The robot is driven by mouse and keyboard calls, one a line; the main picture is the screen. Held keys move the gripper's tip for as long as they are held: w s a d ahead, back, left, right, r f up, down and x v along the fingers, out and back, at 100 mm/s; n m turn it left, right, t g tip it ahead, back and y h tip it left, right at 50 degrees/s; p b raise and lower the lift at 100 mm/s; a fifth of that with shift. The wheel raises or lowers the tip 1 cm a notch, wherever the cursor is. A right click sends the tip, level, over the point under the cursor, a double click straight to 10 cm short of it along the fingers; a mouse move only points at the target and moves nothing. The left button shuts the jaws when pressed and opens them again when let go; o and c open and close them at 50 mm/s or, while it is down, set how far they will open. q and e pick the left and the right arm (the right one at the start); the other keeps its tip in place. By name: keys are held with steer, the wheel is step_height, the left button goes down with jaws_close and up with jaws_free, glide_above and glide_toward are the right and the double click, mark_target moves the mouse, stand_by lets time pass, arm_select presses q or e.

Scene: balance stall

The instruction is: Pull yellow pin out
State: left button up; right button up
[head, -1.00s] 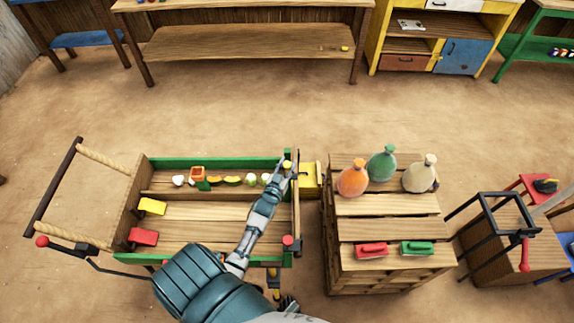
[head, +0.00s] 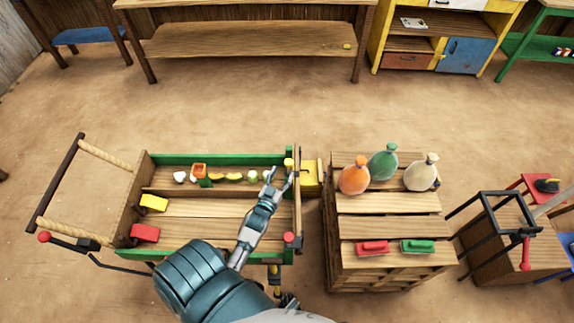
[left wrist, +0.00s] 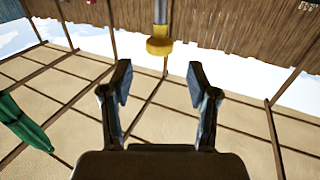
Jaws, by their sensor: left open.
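The yellow pin's knob (head: 289,163) shows at the far right corner of the green-edged wooden cart (head: 215,160). My left gripper (head: 280,179) is over the cart's right end, just in front of the knob in the picture. Its fingers are spread and nothing is between them. In the left wrist view, a yellow knob on a grey rod (left wrist: 159,46) is above and beyond the two open fingertips (left wrist: 160,82), apart from them. It looks like the same pin. My right gripper cannot be made out.
A red knob (head: 289,238) sits at the cart's near right corner. Yellow (head: 153,203) and red (head: 145,233) blocks lie in the cart. A crate stack (head: 388,204) with bottles (head: 354,175) stands close on the right. The floor behind is clear.

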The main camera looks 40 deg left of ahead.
arm_select(q)
steer(key=v, duration=0.5)
stand_by(0.4)
